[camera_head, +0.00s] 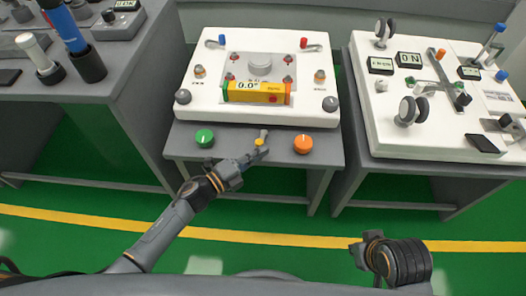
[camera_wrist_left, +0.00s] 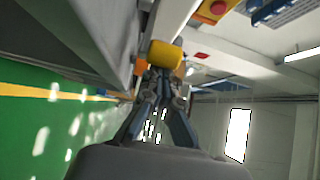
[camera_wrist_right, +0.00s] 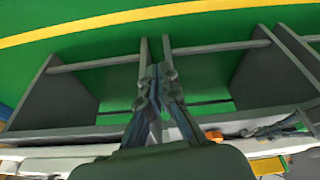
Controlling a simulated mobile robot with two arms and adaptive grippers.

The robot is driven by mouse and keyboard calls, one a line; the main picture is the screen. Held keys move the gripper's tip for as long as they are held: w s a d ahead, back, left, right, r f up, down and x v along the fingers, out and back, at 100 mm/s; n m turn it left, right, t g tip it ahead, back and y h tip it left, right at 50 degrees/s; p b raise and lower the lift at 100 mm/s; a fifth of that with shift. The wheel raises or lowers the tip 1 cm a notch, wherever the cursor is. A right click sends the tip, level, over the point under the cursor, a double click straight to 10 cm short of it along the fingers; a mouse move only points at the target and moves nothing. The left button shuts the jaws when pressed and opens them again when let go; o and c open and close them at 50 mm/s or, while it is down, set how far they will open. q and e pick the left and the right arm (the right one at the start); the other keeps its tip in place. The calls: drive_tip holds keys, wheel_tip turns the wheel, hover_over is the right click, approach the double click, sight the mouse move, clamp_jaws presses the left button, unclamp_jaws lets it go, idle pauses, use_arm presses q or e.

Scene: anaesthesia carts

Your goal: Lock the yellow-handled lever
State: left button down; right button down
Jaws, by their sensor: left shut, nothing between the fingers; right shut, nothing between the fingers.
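The yellow-handled lever (camera_head: 259,142) is on the grey front ledge of the middle cart, between a green knob and an orange knob. My left gripper (camera_head: 254,155) is shut and empty, with its tips right at the lever. In the left wrist view the yellow handle (camera_wrist_left: 165,54) lies just beyond the shut fingertips (camera_wrist_left: 158,73); I cannot tell whether they touch it. The lever's base is mostly hidden by the gripper. My right gripper (camera_wrist_right: 158,70) is shut and empty. It is low and away from the cart, at the lower right of the head view (camera_head: 364,246).
The green knob (camera_head: 205,138) and orange knob (camera_head: 303,144) flank the lever closely. A white panel (camera_head: 205,100) above carries a yellow level reading 0.0°. Another cart (camera_head: 385,148) stands at right, and a grey cart (camera_head: 135,70) at left. The green floor in front is clear.

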use_arm(q)
drive_tip(key=shift+w+a, duration=0.15)
drive_tip(key=shift+a, duration=0.6)
drive_tip(key=shift+w+a, duration=0.2)
drive_tip(key=shift+a, duration=0.3)
drive_tip(key=shift+w+a, duration=0.1)
drive_tip(key=shift+a, duration=0.15)
drive_tip(key=shift+w+a, duration=0.2)
drive_tip(key=shift+a, duration=0.25)
use_arm(e)
drive_tip(key=shift+r, duration=0.25)
drive_tip(key=shift+s, duration=0.1)
